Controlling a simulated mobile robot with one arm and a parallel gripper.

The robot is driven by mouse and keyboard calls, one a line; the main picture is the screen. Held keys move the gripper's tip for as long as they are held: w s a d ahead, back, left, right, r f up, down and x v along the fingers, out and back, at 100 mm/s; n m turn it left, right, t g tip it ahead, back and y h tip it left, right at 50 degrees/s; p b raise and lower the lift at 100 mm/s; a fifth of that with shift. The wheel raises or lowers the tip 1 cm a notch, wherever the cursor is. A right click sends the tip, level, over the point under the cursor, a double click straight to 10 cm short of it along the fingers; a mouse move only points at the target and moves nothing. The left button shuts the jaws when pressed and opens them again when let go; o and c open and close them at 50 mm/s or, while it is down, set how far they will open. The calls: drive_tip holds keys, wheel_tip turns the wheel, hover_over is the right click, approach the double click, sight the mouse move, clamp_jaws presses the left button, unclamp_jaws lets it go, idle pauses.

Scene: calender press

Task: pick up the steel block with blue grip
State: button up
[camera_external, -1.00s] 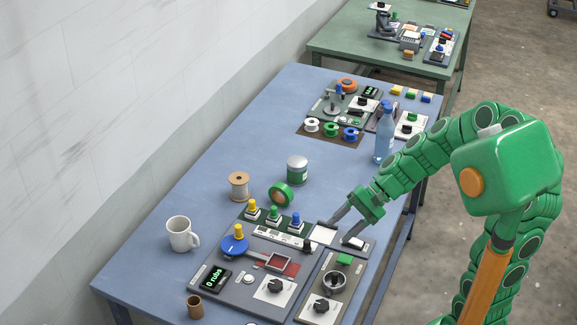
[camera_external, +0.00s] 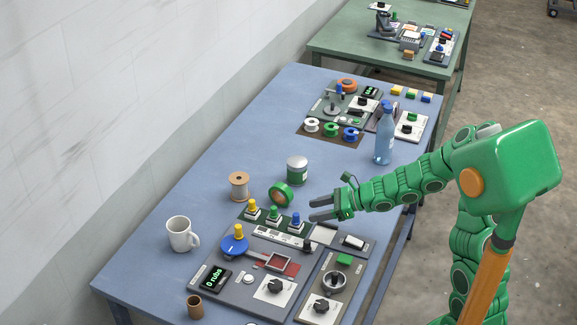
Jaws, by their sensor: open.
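The steel block with blue grip (camera_external: 296,222) stands upright at the right end of a row of three on a dark green rack. The block with green grip (camera_external: 274,214) and the block with yellow grip (camera_external: 252,207) stand to its left. My gripper (camera_external: 312,210) is open and empty, its fingers pointing left. In the picture its fingertips are just right of and slightly above the blue grip, apart from it. Their height over the table is hard to tell.
A green tape roll (camera_external: 281,195), a green-banded can (camera_external: 297,171) and a wooden spool (camera_external: 239,186) stand behind the row. A press panel with a blue disc (camera_external: 234,246) lies in front. A blue bottle (camera_external: 384,140) and a white mug (camera_external: 181,234) stand farther off.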

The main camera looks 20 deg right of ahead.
sight(296, 216)
drive_tip(key=shift+w+d+f+m, duration=0.15)
drive_tip(key=shift+f+m, duration=0.1)
drive_tip(key=shift+f, duration=0.15)
drive_tip(key=shift+w+d+f+m, duration=0.15)
drive_tip(key=shift+f+m, duration=0.1)
drive_tip(key=shift+f, duration=0.1)
drive_tip(key=shift+w+a, duration=0.1)
drive_tip(key=shift+x, duration=3.75)
drive_tip(key=shift+w+f, duration=0.15)
clamp_jaws()
